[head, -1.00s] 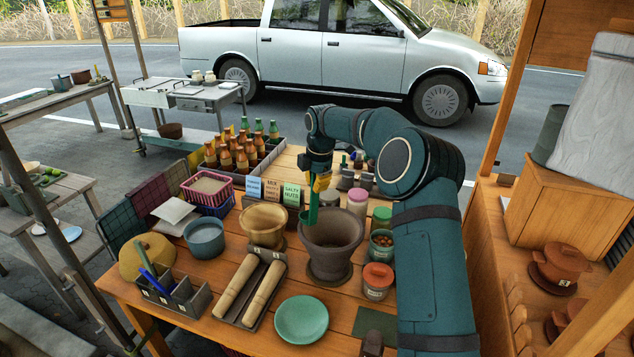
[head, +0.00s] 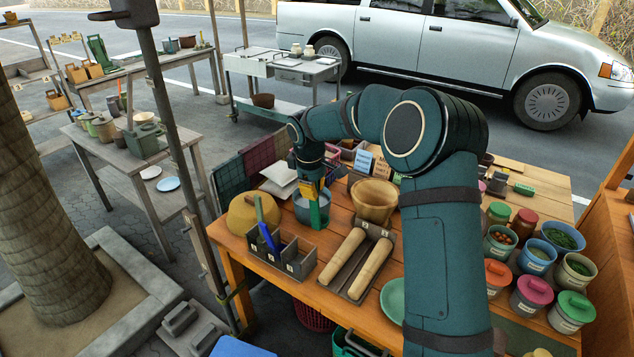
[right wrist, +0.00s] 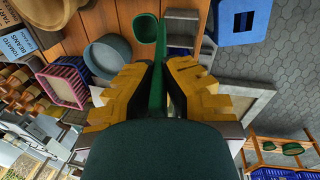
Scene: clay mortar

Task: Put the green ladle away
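My right gripper (head: 309,186) is shut on the green ladle (head: 317,215), which hangs below it in front of a blue-grey bowl (head: 299,212). In the right wrist view the green handle (right wrist: 157,80) runs between the yellow-padded fingers (right wrist: 157,90), with the ladle's cup at the far end. A grey rack with numbered compartments (head: 290,262) stands at the table's left front, left of and nearer than the ladle. My left gripper is not in view.
Two rolling pins (head: 358,262) lie in a tray right of the rack. Lidded jars (head: 531,294) fill the right side. A post (head: 172,110) rises left of the table.

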